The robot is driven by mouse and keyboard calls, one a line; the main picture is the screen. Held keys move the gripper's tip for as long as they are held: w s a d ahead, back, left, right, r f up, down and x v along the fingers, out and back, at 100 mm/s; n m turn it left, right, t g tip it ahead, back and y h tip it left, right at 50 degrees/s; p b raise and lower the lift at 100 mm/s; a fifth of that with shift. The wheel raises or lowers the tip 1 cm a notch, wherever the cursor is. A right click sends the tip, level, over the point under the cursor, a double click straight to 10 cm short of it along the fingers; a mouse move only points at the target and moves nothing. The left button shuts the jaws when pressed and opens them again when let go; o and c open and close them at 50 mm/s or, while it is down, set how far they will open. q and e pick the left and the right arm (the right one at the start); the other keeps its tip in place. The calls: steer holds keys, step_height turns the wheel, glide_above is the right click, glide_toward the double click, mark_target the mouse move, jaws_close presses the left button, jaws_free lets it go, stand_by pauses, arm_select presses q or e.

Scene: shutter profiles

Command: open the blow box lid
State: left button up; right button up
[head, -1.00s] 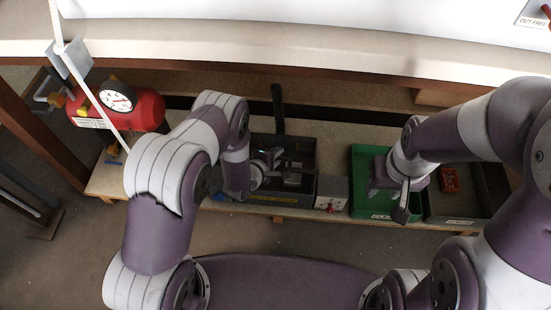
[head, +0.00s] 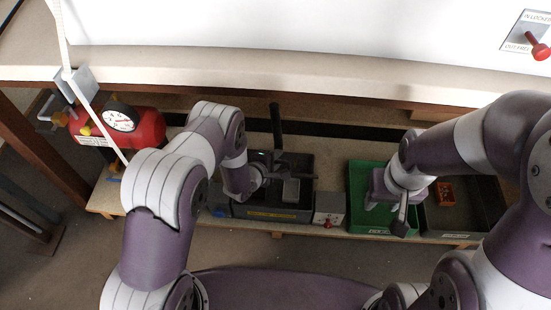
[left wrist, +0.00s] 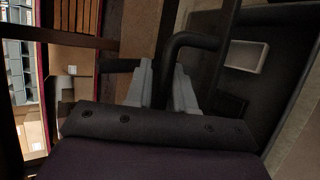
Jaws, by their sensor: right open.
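The blow box (head: 270,214) is a dark box with a yellow label strip on its front edge, standing on the low shelf. A black bar (head: 275,125) rises at its back. My left gripper (head: 283,178) is at the box, partly hidden by its own wrist. In the left wrist view the two grey fingers (left wrist: 164,88) stand on both sides of a bent black handle (left wrist: 185,42) and appear closed on it. How far the lid stands open cannot be told. My right gripper (head: 384,208) is open and empty above the green tray (head: 358,178).
A dark tray (head: 470,215) holds a red part (head: 445,194). A red tank with a gauge (head: 150,128) is at left. A white panel and bench edge (head: 300,73) lie above.

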arm_select(q)
steer(key=shift+s+a+r, duration=0.15)
steer(key=shift+s+r, duration=0.05)
steer(key=shift+s, duration=0.05)
steer(key=p+v, duration=0.5)
steer(key=v, duration=0.7)
